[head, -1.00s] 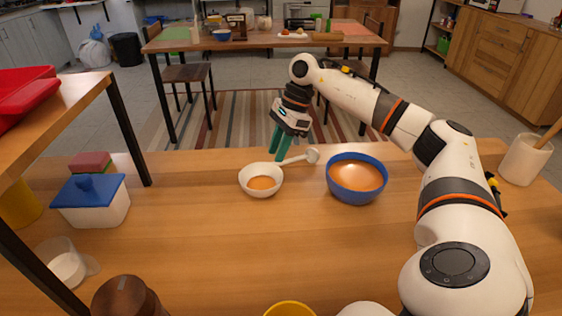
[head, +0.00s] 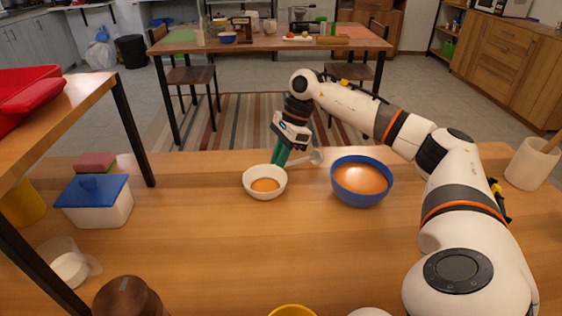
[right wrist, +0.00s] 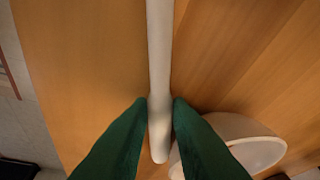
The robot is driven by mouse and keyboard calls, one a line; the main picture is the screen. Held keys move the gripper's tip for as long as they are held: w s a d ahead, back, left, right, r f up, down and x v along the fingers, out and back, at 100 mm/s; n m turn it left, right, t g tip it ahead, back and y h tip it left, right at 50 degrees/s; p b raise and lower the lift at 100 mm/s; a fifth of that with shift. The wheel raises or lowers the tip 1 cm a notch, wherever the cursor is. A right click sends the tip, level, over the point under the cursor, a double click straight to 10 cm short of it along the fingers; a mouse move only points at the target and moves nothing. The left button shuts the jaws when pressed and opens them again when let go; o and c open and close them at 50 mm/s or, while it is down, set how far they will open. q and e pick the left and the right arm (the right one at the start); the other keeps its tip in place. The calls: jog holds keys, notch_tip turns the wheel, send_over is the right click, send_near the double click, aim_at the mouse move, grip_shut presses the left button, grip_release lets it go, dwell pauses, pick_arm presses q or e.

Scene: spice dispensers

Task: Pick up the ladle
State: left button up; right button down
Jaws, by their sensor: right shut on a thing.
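The white ladle (head: 317,156) lies behind the white bowl and the blue bowl in the head view, its cup end to the right. Its handle (right wrist: 160,50) runs from the top of the right wrist view down between my fingers, and its rounded end shows just past them. My right gripper (head: 280,163) is low at the table, just behind the white bowl. In the right wrist view its green fingers (right wrist: 160,104) are shut on the handle, one on each side. The ladle's cup is outside the right wrist view. My left gripper is not in view.
The white bowl (head: 265,184) with orange contents stands right in front of my right gripper. The blue bowl (head: 360,182) stands to its right. A blue-lidded box (head: 95,203) is at the left, near a shelf post. The middle of the wooden table (head: 220,235) is clear.

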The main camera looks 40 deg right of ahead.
jog(key=shift+w+d+r, duration=0.1)
jog(key=shift+w+r, duration=0.1)
jog(key=shift+r, duration=0.1)
jog(key=w+d+r, duration=0.1)
jog(key=w, duration=0.1)
jog(key=w+d+r+p, duration=0.1)
jog(key=w+d+r, duration=0.2)
jog(key=w+d, duration=0.1)
jog(key=shift+r+p, duration=0.3)
jog(key=shift+p, duration=0.05)
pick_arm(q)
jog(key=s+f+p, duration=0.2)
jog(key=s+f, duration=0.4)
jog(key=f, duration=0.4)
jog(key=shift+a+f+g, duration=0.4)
pick_arm(e)
jog(key=w+d+r, duration=0.2)
jog(key=w+d, duration=0.1)
jog(key=w, duration=0.1)
jog(key=shift+d+r, duration=0.35)
jog(key=shift+w, duration=0.1)
jog(key=c, duration=1.8)
grip_release()
jog(key=shift+c, duration=0.2)
grip_shut()
